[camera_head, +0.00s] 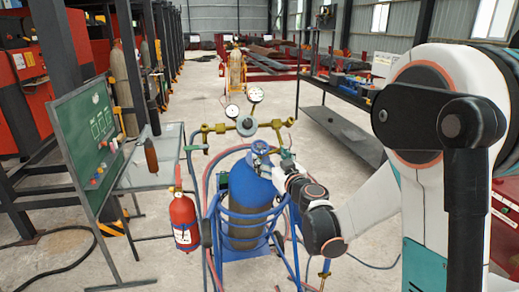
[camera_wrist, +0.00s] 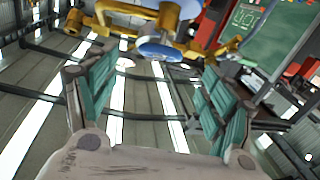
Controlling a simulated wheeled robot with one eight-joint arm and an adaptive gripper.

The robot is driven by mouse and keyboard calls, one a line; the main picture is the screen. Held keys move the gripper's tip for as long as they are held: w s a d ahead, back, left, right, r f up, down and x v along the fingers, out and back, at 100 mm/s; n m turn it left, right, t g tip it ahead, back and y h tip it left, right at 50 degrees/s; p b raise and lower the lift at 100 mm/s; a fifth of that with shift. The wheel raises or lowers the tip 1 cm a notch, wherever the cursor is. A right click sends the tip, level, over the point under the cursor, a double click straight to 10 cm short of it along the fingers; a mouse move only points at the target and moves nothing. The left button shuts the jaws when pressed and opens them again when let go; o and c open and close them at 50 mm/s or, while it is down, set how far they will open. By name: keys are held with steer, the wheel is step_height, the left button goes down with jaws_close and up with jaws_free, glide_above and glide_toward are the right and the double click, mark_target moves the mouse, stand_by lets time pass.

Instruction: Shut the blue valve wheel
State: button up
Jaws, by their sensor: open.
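The blue valve wheel (camera_head: 261,147) sits on top of the blue gas cylinder (camera_head: 250,190), which stands upright in a blue frame. My gripper (camera_head: 283,160) is just right of the wheel and slightly below it, close by. In the wrist view my gripper (camera_wrist: 155,85) has its two teal finger pads wide apart, with nothing between them. A round blue-rimmed piece (camera_wrist: 158,50) shows ahead, between and beyond the fingertips, below brass fittings (camera_wrist: 160,15). I cannot tell for certain whether this piece is the valve wheel. Contact with the wheel is not visible.
Brass regulator fittings (camera_head: 220,128) and gauges (camera_head: 255,95) stand just behind the wheel. A red fire extinguisher (camera_head: 184,220) hangs left of the cylinder. Hoses loop around the frame. A green board (camera_head: 90,145) and a table (camera_head: 150,165) are at left. Open floor lies behind.

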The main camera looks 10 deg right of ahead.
mark_target(261, 148)
steer(key=w, duration=0.3)
steer(key=w+a+b, duration=0.1)
steer(key=w, duration=0.5)
steer(key=shift+a+b, duration=0.35)
steer(key=c, duration=1.1)
